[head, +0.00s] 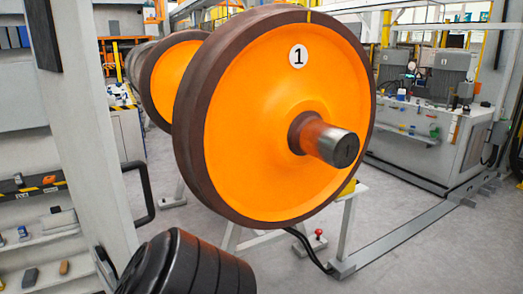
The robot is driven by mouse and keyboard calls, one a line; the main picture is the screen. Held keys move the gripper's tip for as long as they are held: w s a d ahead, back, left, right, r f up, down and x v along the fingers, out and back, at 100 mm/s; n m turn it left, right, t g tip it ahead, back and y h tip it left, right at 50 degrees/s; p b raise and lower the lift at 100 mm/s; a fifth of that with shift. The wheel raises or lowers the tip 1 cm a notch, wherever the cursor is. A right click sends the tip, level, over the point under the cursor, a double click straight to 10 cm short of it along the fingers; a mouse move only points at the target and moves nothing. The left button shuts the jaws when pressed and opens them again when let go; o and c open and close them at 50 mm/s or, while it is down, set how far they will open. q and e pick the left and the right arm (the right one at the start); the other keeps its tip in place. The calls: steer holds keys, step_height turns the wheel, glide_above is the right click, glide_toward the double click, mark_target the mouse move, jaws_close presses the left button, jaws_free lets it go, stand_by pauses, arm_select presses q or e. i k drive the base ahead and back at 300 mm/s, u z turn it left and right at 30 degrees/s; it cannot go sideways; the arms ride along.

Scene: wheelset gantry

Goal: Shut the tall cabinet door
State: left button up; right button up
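The tall cabinet (30,250) stands at the left edge, with its shelves and the small items on them in plain sight. Its pale grey door (85,120) stands open and is seen at a steep angle, as a tall narrow panel to the right of the shelves. A black bar handle (146,190) sticks out from the right side of the door. The door's top and bottom ends are out of frame. Neither of my grippers is in view, so I cannot tell their state or where they are relative to the door.
A big orange wheelset (245,120), marked 1, fills the middle, close to the right of the door, on a pale stand (345,225). A grey machine (430,130) stands behind at the right. Grey floor (430,265) is clear at the lower right.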

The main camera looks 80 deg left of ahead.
mark_target(63, 37)
steer(key=u, duration=0.05)
steer(key=i, duration=2.15)
steer(key=u, duration=4.6)
steer(key=i, duration=1.65)
steer(key=u, duration=4.6)
